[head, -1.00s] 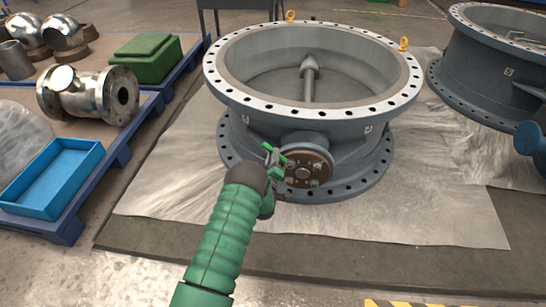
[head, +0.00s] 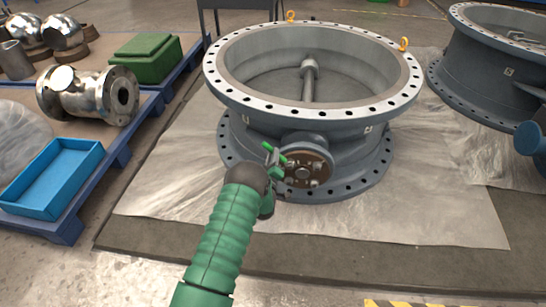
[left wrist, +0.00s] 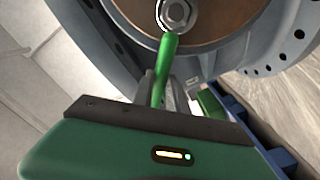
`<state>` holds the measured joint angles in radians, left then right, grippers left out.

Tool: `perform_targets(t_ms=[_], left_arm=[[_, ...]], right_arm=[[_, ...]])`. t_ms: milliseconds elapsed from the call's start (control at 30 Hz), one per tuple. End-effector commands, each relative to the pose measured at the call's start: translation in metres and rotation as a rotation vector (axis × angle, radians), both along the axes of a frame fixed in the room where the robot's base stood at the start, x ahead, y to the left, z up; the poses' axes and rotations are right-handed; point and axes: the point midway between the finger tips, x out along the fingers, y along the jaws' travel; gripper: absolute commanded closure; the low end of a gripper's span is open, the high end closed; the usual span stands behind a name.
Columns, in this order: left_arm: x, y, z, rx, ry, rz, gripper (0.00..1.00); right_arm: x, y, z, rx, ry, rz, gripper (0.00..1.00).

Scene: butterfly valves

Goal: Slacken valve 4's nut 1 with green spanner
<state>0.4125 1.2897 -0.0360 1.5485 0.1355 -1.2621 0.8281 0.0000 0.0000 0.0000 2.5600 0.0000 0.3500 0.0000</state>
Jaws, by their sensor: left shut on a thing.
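The large grey valve (head: 310,110) stands in the middle of the head view. Its round brown side plate (head: 305,172) carries several nuts. My left gripper (head: 273,163) is at the left edge of this plate, shut on the green spanner (head: 275,153). In the left wrist view the green spanner (left wrist: 168,60) sticks up from the jaws. Its far end overlaps the lower edge of a round grey nut (left wrist: 176,14) on the brown plate; whether it is seated there I cannot tell. No valve or nut number is readable. My right gripper is not in view.
A blue-edged bench at left holds a metal pipe fitting (head: 88,95), a green box (head: 145,58) and a blue tray (head: 52,178). A second valve (head: 490,70) stands at right. The sheet (head: 420,205) in front of the valve is clear.

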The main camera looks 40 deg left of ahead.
Motion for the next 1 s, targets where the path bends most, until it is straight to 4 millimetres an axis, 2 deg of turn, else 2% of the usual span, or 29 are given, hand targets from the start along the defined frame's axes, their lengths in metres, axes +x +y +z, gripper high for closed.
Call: perform_targets(t_ms=[200, 700, 1000], left_arm=[[-0.002, -0.001, 0.000, 0.000, 0.002, 0.001, 1.00], [-0.027, -0.017, 0.001, -0.001, 0.002, 0.000, 1.00], [-0.030, -0.018, 0.000, 0.001, -0.001, 0.000, 1.00]], right_arm=[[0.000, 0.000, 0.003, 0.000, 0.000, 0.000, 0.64], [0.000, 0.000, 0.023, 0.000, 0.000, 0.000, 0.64], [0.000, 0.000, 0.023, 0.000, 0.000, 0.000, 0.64]])
